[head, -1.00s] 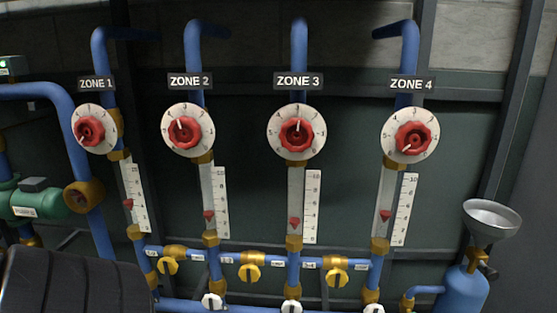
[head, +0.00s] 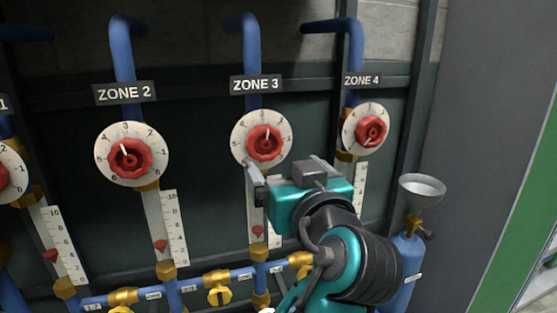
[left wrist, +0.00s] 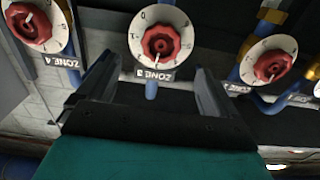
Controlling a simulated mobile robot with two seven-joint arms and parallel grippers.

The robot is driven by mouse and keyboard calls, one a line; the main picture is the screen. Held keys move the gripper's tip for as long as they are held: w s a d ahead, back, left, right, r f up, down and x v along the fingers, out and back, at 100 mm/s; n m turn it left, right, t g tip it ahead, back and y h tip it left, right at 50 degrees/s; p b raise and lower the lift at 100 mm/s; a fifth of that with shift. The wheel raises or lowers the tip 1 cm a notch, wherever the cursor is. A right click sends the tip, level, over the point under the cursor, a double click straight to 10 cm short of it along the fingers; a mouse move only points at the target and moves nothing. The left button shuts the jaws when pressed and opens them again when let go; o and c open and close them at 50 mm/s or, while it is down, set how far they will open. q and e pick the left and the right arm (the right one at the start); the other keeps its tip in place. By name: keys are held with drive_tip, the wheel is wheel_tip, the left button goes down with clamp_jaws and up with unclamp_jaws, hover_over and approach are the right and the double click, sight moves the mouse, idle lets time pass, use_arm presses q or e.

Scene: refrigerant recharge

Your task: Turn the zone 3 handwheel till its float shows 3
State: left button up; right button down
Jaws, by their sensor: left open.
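The red zone 3 handwheel (head: 265,144) sits on a round white numbered dial, its white mark pointing roughly up. It also shows upside down in the left wrist view (left wrist: 162,43), between and beyond the fingers. The small red zone 3 float (head: 258,230) is low in its tube beside a white scale (head: 276,237). My gripper hides the upper scale, and I cannot read the float's exact value. My left gripper (head: 257,178) is open and empty, just below and in front of the zone 3 dial, apart from the wheel; it also shows in the left wrist view (left wrist: 155,68). My right gripper is not in view.
The zone 2 handwheel (head: 130,158) is to the left and the zone 4 handwheel (head: 371,131) to the right. Yellow valves (head: 219,295) line the lower blue pipe. A funnel (head: 422,187) stands above a blue cylinder (head: 408,255) at right.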

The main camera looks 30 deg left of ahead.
sight(266, 146)
use_arm(q)
drive_tip(key=p+x, duration=0.1)
drive_tip(key=x, duration=0.8)
drive_tip(key=shift+a+r, duration=0.2)
drive_tip(key=shift+a, duration=0.05)
drive_tip(key=shift+d+f, duration=0.1)
drive_tip(key=shift+c, duration=0.8)
drive_tip(key=c, duration=0.9)
drive_tip(key=shift+f+n+b, duration=0.1)
drive_tip(key=shift+n+b, duration=0.3)
drive_tip(key=shift+b, duration=0.1)
drive_tip(key=shift+n+b, duration=0.3)
